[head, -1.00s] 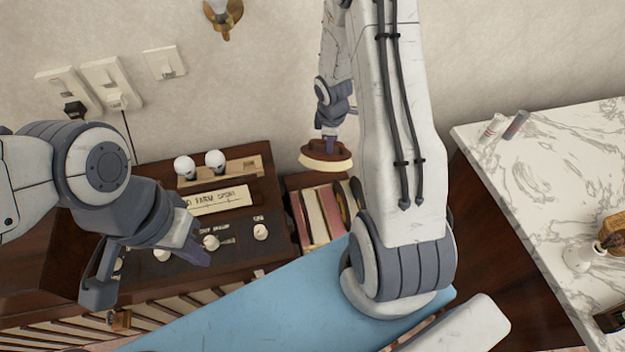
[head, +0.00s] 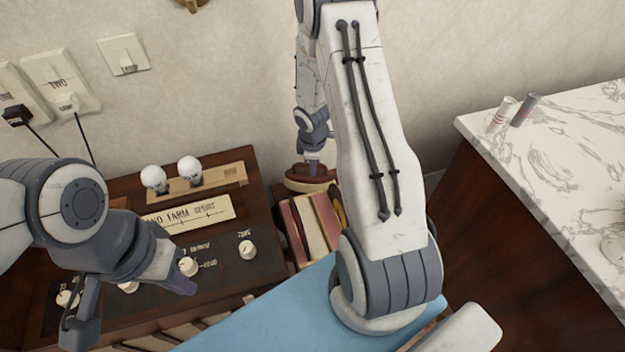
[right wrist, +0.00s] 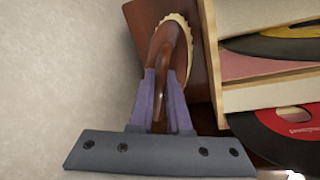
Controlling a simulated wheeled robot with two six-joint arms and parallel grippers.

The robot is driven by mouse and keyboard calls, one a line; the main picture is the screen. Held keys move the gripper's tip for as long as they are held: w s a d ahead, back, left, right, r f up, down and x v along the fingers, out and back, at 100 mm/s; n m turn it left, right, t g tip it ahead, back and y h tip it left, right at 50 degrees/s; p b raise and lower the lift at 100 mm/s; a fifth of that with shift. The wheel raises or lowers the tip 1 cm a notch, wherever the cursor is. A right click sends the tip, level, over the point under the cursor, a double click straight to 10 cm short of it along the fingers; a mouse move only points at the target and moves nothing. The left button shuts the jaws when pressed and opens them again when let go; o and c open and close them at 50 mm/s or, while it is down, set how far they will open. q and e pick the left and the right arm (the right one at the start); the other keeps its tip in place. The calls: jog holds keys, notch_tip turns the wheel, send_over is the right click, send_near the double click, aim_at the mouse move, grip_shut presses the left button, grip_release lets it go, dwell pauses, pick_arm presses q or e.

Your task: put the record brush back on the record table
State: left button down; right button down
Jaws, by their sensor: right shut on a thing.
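The record brush (head: 311,178) has a reddish-brown wooden body and handle, with a pale bristle edge that shows in the right wrist view (right wrist: 182,47). My right gripper (head: 313,163) is shut on the brush's handle; its two purple fingers (right wrist: 162,105) sit either side of it in the right wrist view. The brush is at the back end of the record table (head: 278,192), by the wall, behind the row of records (head: 318,228). I cannot tell whether it touches the wood. My left gripper (head: 130,300) is open and empty above the dark control panel.
The panel (head: 215,262) with white knobs and two bulbs (head: 172,175) lies left of the records. A marble-topped cabinet (head: 575,150) stands at the right. A blue surface (head: 270,315) is in front. The wall is close behind the brush.

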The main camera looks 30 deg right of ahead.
notch_tip(320, 180, down, 4)
jog(key=b, duration=0.3)
jog(key=shift+r, duration=0.2)
jog(key=shift+f, duration=0.15)
jog(key=c, duration=0.9)
grip_release()
jog(key=shift+s, duration=0.1)
jog(key=shift+f, duration=0.1)
